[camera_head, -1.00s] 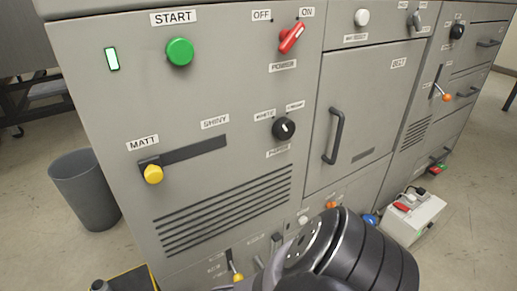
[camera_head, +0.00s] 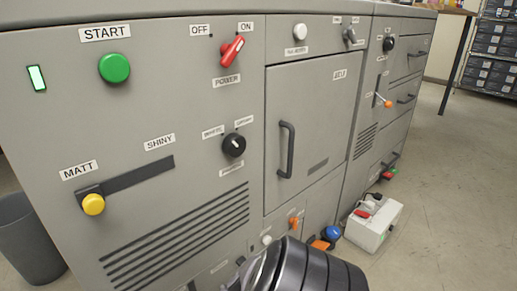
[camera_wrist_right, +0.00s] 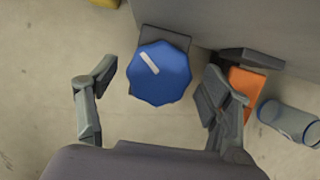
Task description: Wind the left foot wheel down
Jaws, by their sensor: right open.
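In the head view a blue round part (camera_head: 331,233) sits low at the machine's foot, probably the same wheel. My right gripper (camera_wrist_right: 160,80) is open, one finger on each side of the wheel, with visible gaps; I cannot tell their height relative to it. My right arm fills the bottom middle of the head view, and its fingers are hidden there. My left gripper is not in view.
An orange part (camera_wrist_right: 243,88) and a grey cylinder (camera_wrist_right: 290,122) lie just right of the right finger. A white box (camera_head: 372,226) stands on the floor right of the blue part. A grey bin (camera_head: 30,240) stands at the left.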

